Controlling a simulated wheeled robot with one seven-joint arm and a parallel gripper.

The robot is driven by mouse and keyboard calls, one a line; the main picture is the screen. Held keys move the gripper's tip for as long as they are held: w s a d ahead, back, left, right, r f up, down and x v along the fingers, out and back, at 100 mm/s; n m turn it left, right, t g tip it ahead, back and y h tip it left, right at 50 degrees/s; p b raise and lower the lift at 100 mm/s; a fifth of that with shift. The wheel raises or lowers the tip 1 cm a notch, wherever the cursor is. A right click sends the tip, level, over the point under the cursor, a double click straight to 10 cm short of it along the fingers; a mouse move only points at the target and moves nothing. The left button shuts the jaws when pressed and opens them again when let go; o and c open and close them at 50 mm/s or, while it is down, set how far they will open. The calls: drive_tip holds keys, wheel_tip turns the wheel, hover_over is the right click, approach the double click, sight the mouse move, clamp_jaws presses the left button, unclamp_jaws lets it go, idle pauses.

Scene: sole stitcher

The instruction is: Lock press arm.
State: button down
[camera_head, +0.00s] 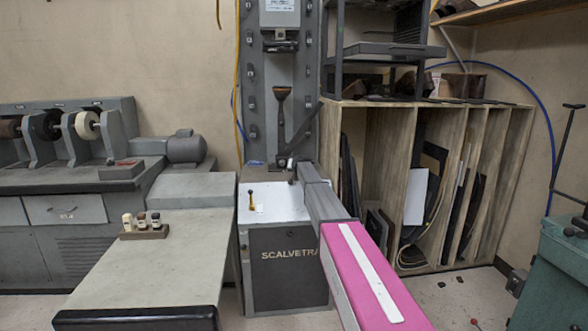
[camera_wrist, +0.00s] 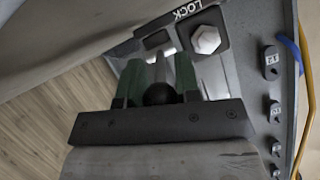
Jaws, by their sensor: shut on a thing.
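In the wrist view the green fingers of my gripper (camera_wrist: 157,88) are closed around a dark round knob (camera_wrist: 158,94). A pale narrow shaft shows just beyond the knob, between the fingers. A black LOCK label (camera_wrist: 195,10) and a pale hex-shaped nut (camera_wrist: 205,39) are just beyond and to the right of the fingers. In the head view the grey SCALVETRA machine (camera_head: 287,285) stands in the middle with a tall column (camera_head: 255,120). A dark upright piece with a brown flared top (camera_head: 282,93) stands before the column. I cannot make out my gripper or the knob in the head view.
A grey bench (camera_head: 140,240) with small bottles (camera_head: 141,222) is at left, with brush wheels behind it. A wooden rack (camera_head: 400,125) stands right of the machine. A yellow hose (camera_head: 239,80) runs beside the column. A green machine (camera_head: 555,280) is at far right.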

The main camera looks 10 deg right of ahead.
drive_tip(key=shift+f, duration=0.1)
drive_tip(key=c, duration=0.8)
unclamp_jaws()
drive_tip(key=v, duration=1)
drive_tip(key=shift+s+d+r, duration=0.1)
drive_tip(key=shift+s+r, duration=0.15)
